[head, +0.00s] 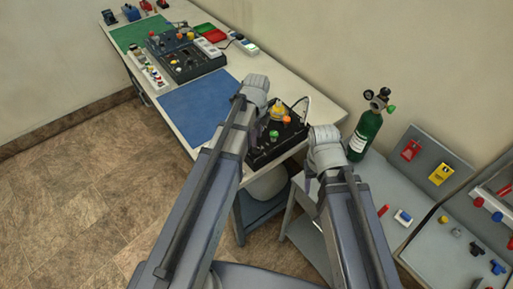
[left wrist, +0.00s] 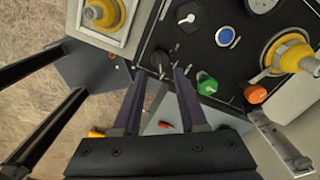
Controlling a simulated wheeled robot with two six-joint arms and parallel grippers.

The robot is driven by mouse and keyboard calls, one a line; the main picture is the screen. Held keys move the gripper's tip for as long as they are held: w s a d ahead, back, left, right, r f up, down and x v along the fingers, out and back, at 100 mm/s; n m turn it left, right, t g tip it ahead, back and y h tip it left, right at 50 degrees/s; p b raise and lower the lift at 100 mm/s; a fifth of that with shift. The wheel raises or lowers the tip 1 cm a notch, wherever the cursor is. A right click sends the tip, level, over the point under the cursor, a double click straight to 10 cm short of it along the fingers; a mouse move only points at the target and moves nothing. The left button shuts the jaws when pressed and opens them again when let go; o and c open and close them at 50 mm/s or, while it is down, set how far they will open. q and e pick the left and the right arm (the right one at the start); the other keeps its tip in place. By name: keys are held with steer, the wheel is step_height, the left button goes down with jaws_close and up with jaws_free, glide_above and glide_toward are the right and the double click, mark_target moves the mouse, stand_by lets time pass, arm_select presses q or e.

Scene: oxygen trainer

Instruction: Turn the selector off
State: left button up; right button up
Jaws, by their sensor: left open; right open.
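The black oxygen trainer panel (head: 262,157) sits at the near end of the long table. In the left wrist view a dark knob (left wrist: 160,60) stands just beyond the fingertips of my left gripper (left wrist: 160,77). A black knob with a pale pointer (left wrist: 187,19) is further up the panel. I cannot tell for certain which is the selector. My left gripper is open, its two fingers apart with nothing between them. My right gripper (head: 325,146) is at the panel's right side; its fingers are hidden in the head view.
A green knob (left wrist: 207,84), an orange knob (left wrist: 255,94), a blue button (left wrist: 227,37) and yellow fittings (left wrist: 290,55) are close by on the panel. A green cylinder (head: 364,136) stands right of my right gripper. A blue mat (head: 196,106) lies clear on the table.

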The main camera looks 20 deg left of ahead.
mark_target(257, 149)
arm_select(q)
step_height(257, 149, down, 5)
steer(key=b, duration=0.4)
steer(key=shift+f, duration=0.1)
steer(key=shift+c, duration=0.4)
jaws_close()
